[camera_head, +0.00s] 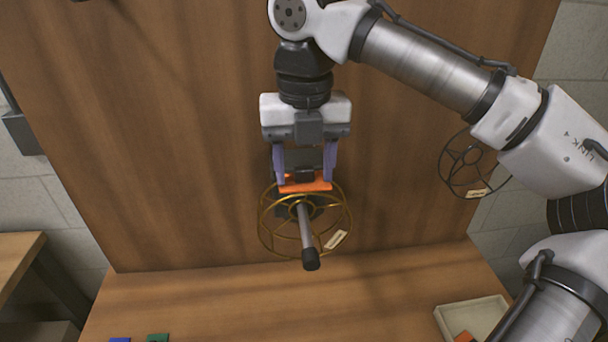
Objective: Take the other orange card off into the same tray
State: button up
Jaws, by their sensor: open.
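An orange card (312,187) sits at the top of a brass wire lamp cage (264,225), which stands out from the wooden back panel. A grey rod with a black tip sticks forward from the cage's middle. My gripper (305,180) points down from above, its two purple fingers open on either side of the card. I cannot tell whether they touch it. A pale tray (445,318) stands at the lower right, with another orange card (464,337) in it, partly cut off by the frame edge.
A second, dark wire cage (445,172) with a pale tag hangs at the right, close to my arm. A blue piece (120,340) and a green piece (158,338) show at the bottom edge. The wooden tabletop (300,310) between them and the tray is clear.

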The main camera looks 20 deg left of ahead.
jog(key=c, duration=1)
jog(key=shift+c, duration=0.2)
jog(key=shift+r, duration=0.15)
